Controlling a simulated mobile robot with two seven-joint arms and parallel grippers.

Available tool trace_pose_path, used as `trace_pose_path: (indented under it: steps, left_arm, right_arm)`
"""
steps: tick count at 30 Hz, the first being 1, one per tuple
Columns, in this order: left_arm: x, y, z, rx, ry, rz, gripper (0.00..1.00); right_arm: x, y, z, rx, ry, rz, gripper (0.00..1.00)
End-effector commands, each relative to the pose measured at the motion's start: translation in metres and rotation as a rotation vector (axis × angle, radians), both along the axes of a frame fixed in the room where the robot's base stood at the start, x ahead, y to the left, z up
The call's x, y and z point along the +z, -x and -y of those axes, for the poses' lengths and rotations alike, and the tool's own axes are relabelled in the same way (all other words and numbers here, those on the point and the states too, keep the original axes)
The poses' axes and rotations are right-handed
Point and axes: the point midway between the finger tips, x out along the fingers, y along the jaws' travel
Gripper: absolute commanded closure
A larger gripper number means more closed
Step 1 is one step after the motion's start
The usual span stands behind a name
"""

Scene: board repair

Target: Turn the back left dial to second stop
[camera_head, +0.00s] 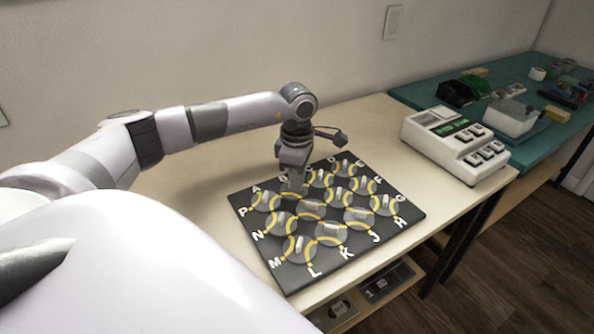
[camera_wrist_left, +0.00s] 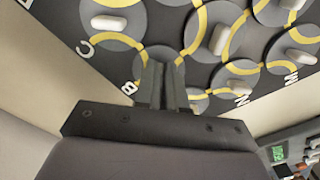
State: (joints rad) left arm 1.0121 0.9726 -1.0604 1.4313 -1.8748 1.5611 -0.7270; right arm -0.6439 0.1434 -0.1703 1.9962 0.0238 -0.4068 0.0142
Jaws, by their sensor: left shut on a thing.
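A black board (camera_head: 340,262) with yellow arcs, white letters and rows of grey dials lies on the table. The back left corner dial (camera_head: 264,201), by letters A and P, is free of the fingers; it shows partly behind them in the left wrist view (camera_wrist_left: 196,98). My left gripper (camera_head: 292,190) points down at the dial beside it in the back row, near letter B. Its fingers (camera_wrist_left: 165,85) are close together, shut on that dial's knob, which they hide. The knob's stop cannot be read. My right gripper is not in view.
A white device (camera_head: 455,145) with a green display and several buttons stands right of the board. A teal bench (camera_head: 420,93) behind holds boxes and parts. Neighbouring knobs stand close around the fingers. The table (camera_head: 185,205) is bare left of the board.

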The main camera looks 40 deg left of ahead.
Motion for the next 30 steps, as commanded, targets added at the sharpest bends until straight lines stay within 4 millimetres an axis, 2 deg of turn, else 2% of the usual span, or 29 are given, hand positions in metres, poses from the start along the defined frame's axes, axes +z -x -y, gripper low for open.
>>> trace_pose_path:
  steps: [20, 21, 22, 23, 30]
  left_arm:
    - [0.0017, -0.0013, -0.0020, 0.061, -0.003, 0.004, 1.00]
    - [0.0017, -0.0013, -0.0020, 0.061, -0.003, 0.004, 0.78]
    - [0.0017, -0.0013, -0.0020, 0.060, -0.003, 0.004, 0.68]
    - [0.0016, -0.0012, -0.0019, 0.060, -0.003, 0.004, 0.65]
    - [0.0008, -0.0008, -0.0009, 0.057, -0.002, 0.001, 0.65]
  right_arm:
    - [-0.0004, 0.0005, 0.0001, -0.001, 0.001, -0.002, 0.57]
    - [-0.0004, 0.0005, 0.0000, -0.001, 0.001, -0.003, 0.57]
    - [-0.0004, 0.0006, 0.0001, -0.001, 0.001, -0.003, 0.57]
    - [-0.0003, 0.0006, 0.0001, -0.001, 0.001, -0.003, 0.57]
    - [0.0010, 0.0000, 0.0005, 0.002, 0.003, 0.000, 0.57]
